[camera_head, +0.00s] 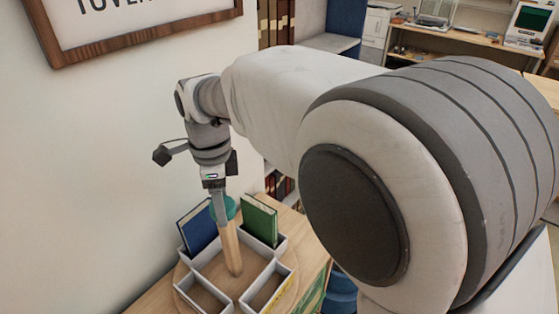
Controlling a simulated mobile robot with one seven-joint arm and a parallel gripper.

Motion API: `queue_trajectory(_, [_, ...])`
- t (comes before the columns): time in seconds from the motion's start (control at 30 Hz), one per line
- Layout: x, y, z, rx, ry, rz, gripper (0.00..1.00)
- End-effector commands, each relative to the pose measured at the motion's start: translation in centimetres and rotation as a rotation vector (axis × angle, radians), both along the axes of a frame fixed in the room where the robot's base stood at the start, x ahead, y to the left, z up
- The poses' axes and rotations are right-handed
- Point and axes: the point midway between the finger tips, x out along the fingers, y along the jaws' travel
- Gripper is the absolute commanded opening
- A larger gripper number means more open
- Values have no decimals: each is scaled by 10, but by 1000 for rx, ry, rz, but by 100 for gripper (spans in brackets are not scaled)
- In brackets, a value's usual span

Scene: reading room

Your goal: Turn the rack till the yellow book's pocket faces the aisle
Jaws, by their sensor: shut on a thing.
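The rack is a round wooden turntable (181,284) with white pockets around a wooden post (232,252) topped by a teal knob (231,207). My gripper (220,207) points down at the top of the post and is shut on the teal knob. A blue book (197,229) stands in the back-left pocket, and a green book (259,220) stands in the back-right pocket. The front-left pocket (203,294) looks empty. A small yellow patch shows by the front-right pocket (266,287); I cannot tell whether it is the yellow book.
The rack stands on a wooden cabinet top (153,300) close against the white wall (80,180). A framed sign (130,28) hangs above. My arm covers much of the right side. Shelves of books (275,22) and a desk (460,38) stand farther back.

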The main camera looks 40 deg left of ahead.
Motion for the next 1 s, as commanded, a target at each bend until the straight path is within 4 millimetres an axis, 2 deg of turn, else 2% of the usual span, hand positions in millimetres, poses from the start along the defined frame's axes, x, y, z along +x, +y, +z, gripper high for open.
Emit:
queue_trajectory(0.53, [1,0,1,3,-1,-15,0])
queue_trajectory(0.57, [1,0,1,3,-1,-15,68])
queue_trajectory(0.6, [1,0,1,3,-1,-15,75])
queue_trajectory(0.7, [0,0,1,2,-1,-14,93])
queue_trajectory(0.73, [0,0,1,2,-1,-14,96])
queue_trajectory(1.0, [0,0,1,1,-1,-14,96])
